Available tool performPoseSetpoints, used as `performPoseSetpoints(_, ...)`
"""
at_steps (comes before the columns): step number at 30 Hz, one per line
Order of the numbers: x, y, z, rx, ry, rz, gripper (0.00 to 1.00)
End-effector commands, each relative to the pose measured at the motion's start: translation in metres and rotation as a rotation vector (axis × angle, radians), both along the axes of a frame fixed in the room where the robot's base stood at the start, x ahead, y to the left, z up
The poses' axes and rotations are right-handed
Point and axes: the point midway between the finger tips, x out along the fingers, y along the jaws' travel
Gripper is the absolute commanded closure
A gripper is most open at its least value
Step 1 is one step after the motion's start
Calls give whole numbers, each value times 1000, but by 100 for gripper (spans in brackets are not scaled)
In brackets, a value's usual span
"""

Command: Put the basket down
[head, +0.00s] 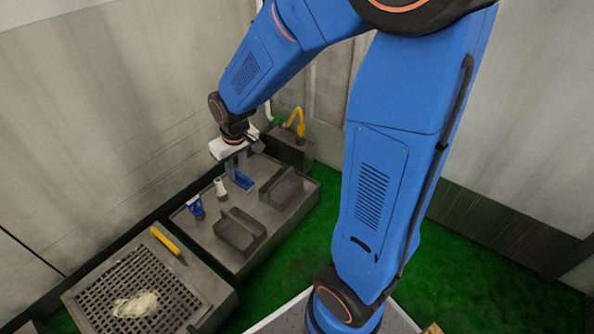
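My gripper (238,168) points down over the back of a dark grey worktop (200,238), in the head view. A small blue object (243,182) shows right at its fingertips; I cannot tell whether the fingers hold it or it stands behind them. The gap between the fingers is too small to read. I cannot tell which is the task's basket.
A blue-and-white object (196,207) and a white bottle-like object (220,188) stand left of the gripper. A yellow curved tap (297,122) is at the back. Green floor (470,250) is clear at right.

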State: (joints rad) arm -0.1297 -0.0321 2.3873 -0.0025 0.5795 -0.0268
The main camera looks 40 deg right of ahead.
Motion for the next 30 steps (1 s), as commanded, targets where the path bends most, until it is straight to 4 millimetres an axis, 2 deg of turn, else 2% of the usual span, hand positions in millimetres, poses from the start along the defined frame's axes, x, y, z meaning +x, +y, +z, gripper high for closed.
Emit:
performPoseSetpoints(1, -9, -4, 14, 2, -17, -8, 78)
performPoseSetpoints(6, -40, -17, 50, 7, -49, -32, 78)
performPoseSetpoints(15, -103, -35, 100, 14, -106, -74, 78)
performPoseSetpoints(24, -172, -50, 133, 19, -163, -118, 78)
performPoseSetpoints(30, -211, -56, 144, 22, -193, -141, 78)
